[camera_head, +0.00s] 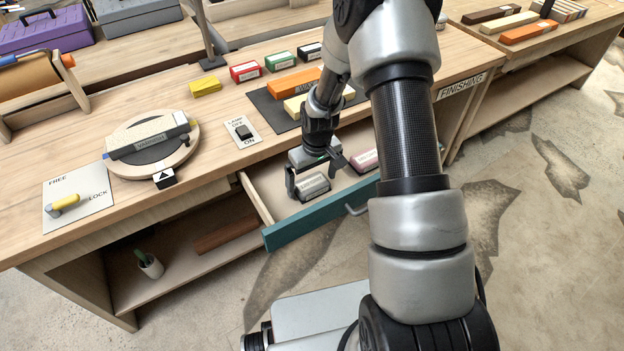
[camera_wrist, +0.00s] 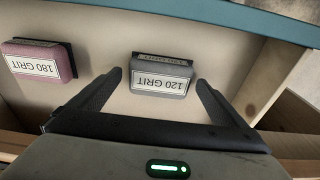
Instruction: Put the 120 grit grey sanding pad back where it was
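The grey sanding pad (camera_wrist: 162,76), labelled 120 GRIT, lies in the open drawer (camera_head: 318,217) with the teal front. In the head view the grey pad (camera_head: 312,187) is at the drawer's left part. My gripper (camera_wrist: 160,85) is open, with one finger on either side of the pad and a visible gap to each. The fingertips reach about level with the pad in the wrist view. In the head view my gripper (camera_head: 316,172) is low over the drawer, partly hiding its inside. A pink pad (camera_wrist: 38,62), labelled 180 GRIT, lies in the same drawer.
The drawer's side wall (camera_head: 256,199) stands close to my gripper. On the bench above are a dark mat (camera_head: 262,104) with an orange block, a lamp switch plate (camera_head: 243,132) and a round turntable (camera_head: 150,150). Bare drawer floor lies between the two pads.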

